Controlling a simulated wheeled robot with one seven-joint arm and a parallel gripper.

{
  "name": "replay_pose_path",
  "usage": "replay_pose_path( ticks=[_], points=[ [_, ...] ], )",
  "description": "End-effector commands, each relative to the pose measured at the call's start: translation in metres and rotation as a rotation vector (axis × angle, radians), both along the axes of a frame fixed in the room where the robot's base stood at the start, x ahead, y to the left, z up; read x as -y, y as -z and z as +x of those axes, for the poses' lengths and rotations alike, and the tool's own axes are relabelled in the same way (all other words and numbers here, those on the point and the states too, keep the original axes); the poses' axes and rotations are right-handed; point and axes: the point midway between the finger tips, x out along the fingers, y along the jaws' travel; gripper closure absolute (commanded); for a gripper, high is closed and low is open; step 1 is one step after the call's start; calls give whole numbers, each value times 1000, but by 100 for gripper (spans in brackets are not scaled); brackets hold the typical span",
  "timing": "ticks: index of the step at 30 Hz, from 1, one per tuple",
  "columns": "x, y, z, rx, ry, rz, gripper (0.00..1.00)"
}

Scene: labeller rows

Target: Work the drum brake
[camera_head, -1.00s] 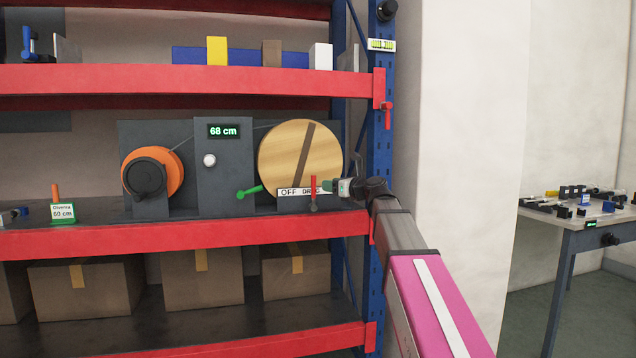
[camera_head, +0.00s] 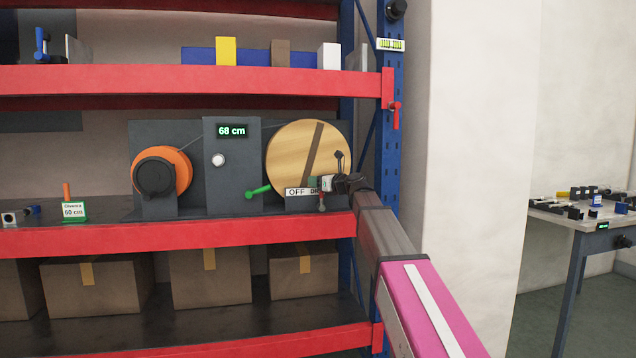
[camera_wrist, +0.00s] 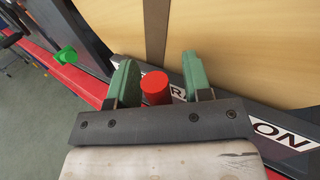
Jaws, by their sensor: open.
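In the wrist view the red lever's round end (camera_wrist: 156,87) stands between the two green fingers of my gripper (camera_wrist: 158,80). The fingers are open, with a gap showing on each side of the lever. The plate (camera_wrist: 285,132) also shows there, with "ON" readable. In the head view my gripper (camera_head: 327,184) covers most of the lever.
A green lever (camera_head: 257,192) sticks out left of the plate. An orange reel (camera_head: 178,170) with a black hub stands further left. The display (camera_head: 232,131) reads 68 cm. A green-based sign (camera_head: 74,210) reads 60 cm. A blue rack post (camera_head: 384,150) stands close right of my gripper.

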Motion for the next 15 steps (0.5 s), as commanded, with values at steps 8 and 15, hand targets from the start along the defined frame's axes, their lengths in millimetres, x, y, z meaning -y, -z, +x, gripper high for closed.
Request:
replay_pose_path(
  ticks=[8, 15],
  points=[
    [0, 0, 0, 0, 0, 0, 77],
    [0, 0, 0, -2, 0, 4, 100]
  ],
)
